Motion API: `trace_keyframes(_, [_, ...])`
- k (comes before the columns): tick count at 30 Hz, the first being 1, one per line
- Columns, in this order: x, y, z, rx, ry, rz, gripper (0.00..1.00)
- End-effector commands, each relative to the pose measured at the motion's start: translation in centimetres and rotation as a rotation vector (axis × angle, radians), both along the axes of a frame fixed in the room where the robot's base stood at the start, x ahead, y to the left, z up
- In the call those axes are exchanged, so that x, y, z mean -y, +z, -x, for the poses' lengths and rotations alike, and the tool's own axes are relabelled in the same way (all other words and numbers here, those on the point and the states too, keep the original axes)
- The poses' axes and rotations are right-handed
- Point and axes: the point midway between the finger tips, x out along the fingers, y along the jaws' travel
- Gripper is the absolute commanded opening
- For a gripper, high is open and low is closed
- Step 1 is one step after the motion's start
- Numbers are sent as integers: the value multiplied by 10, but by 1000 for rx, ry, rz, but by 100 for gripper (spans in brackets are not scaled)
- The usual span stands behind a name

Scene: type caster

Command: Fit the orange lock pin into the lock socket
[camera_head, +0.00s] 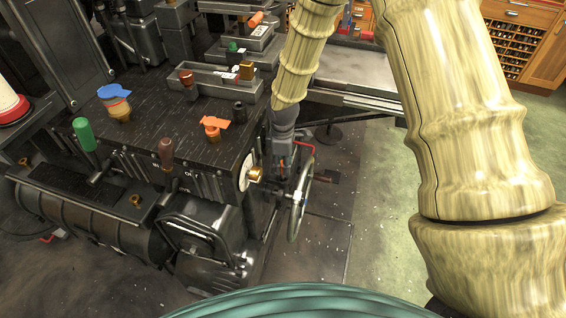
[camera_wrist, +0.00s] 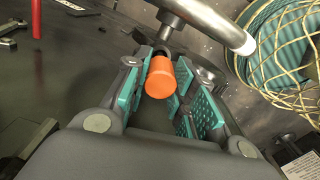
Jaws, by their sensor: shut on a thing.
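The orange lock pin (camera_wrist: 160,78) shows in the wrist view as a short orange cylinder. It lies between the teal pads of my gripper (camera_wrist: 158,82), which is shut on it. A dark piece at its far end meets or lies close to a metal rod (camera_wrist: 212,25); I cannot tell whether they touch. In the head view my gripper (camera_head: 284,150) hangs down beside the right side of the black machine, near a handwheel; the pin is hard to make out there. I cannot identify the lock socket for sure in either view.
The black machine (camera_head: 170,145) carries an orange knob (camera_head: 213,125), a blue-topped brass fitting (camera_head: 115,100) and a green handle (camera_head: 84,134). The handwheel (camera_head: 299,200) and a brass knob (camera_head: 256,175) stick out at its right. Open floor (camera_head: 385,180) lies further right.

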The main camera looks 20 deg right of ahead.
Motion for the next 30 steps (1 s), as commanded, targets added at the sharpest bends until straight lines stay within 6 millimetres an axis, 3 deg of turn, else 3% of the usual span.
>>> trace_keyframes(30, [0,-19,0,0,0,1,2])
